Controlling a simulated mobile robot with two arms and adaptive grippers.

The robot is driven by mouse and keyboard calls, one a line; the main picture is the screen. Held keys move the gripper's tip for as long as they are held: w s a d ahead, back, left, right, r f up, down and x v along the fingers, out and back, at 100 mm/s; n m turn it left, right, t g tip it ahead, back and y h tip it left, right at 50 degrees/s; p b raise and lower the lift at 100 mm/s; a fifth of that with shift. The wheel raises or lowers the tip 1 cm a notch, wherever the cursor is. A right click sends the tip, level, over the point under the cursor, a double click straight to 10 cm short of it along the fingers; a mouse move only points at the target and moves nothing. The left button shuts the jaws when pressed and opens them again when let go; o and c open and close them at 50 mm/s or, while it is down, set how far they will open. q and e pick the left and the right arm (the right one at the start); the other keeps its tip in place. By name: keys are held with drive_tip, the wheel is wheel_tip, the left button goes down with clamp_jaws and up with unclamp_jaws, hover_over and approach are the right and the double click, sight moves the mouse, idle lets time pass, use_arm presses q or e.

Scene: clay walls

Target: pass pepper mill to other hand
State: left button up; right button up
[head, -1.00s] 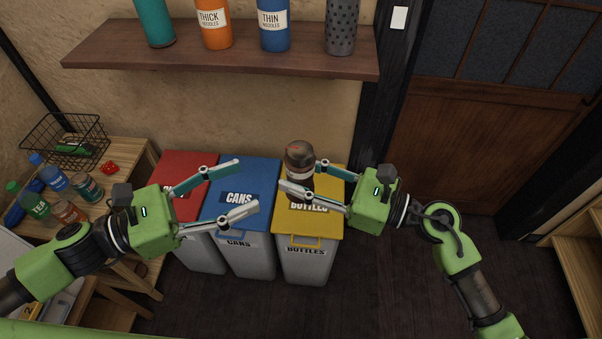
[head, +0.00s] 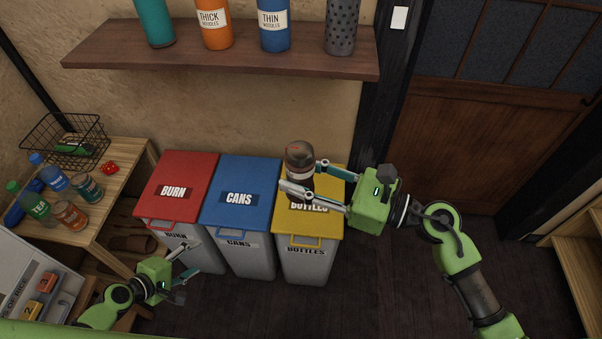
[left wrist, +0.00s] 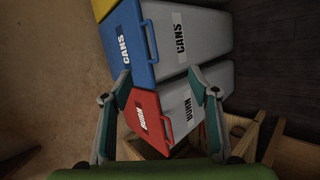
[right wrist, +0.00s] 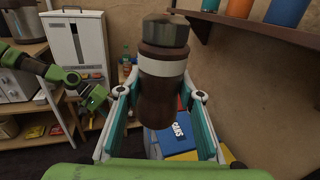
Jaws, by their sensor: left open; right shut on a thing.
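The pepper mill (head: 299,158) is dark brown with a pale band and a metallic cap. It is upright in the head view, above the yellow bin. My left gripper (head: 188,262) is open and empty, low at the lower left of the head view, well apart from the mill. In the left wrist view its fingers (left wrist: 160,95) are spread, with bins beyond them.
Red (head: 177,178), blue (head: 243,185) and yellow (head: 322,222) lidded bins stand against the wall. A shelf (head: 220,62) with canisters hangs above. A wooden table (head: 118,165) with bottles and a wire basket (head: 66,140) is at left.

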use_arm(q)
drive_tip(key=s+f+m+g+y, duration=0.35)
drive_tip(key=s+f+m, duration=0.35)
drive_tip(key=s+f, duration=0.95)
drive_tip(key=s+d+f+m+g, duration=0.2)
drive_tip(key=s+d+f+m, duration=0.2)
drive_tip(key=s, duration=0.5)
drive_tip(key=s+d+f+m+g, duration=0.2)
drive_tip(key=s+d+f+m, duration=0.3)
drive_tip(key=s+f+m, duration=0.1)
drive_tip(key=s+f, duration=0.1)
drive_tip(key=s, duration=0.1)
drive_tip(key=shift+s+f+y, duration=0.15)
drive_tip(key=shift+s+y, duration=0.2)
